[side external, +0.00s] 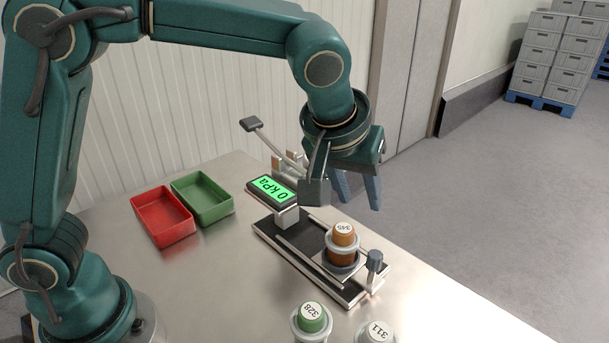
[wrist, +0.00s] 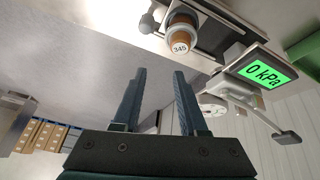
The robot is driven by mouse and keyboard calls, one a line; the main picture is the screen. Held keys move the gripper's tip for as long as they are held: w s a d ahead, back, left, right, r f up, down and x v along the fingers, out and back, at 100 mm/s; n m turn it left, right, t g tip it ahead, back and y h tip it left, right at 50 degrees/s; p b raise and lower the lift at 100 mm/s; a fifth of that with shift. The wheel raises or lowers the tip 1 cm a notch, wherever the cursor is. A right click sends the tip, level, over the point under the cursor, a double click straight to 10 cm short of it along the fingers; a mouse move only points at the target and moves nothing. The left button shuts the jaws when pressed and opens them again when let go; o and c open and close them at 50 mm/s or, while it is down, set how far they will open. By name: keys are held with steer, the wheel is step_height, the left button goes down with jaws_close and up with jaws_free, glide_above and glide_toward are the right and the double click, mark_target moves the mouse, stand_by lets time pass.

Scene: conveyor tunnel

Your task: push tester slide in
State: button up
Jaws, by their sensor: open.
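The tester slide (side external: 347,277) is a dark track with rails on the steel table, with a small carriage near its front end. An orange-brown capped jar marked 345 (side external: 343,240) stands upright in a ring on the carriage; it also shows in the wrist view (wrist: 181,42). A grey knob handle (side external: 375,262) stands at the slide's front end. The tester's green display (side external: 272,188) reads 0 kPa. My gripper (side external: 357,200) hangs open and empty above and behind the jar, apart from it; its two fingers also show in the wrist view (wrist: 158,75).
A red tray (side external: 163,226) and a green tray (side external: 203,205) sit left of the tester. A lever (side external: 268,138) rises behind the display. A green-capped jar 328 (side external: 312,320) and a white-capped jar 311 (side external: 376,332) stand at the front. The table's right side is clear.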

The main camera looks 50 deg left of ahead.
mark_target(375, 255)
steer(key=shift+m+g, duration=0.5)
steer(key=shift+m, duration=0.3)
steer(key=d+f, duration=0.1)
steer(key=f, duration=0.1)
steer(key=d+f, duration=0.3)
steer(key=shift+s+f, duration=0.35)
steer(key=shift+x, duration=2.3)
steer(key=shift+a+r, duration=0.1)
jaws_close()
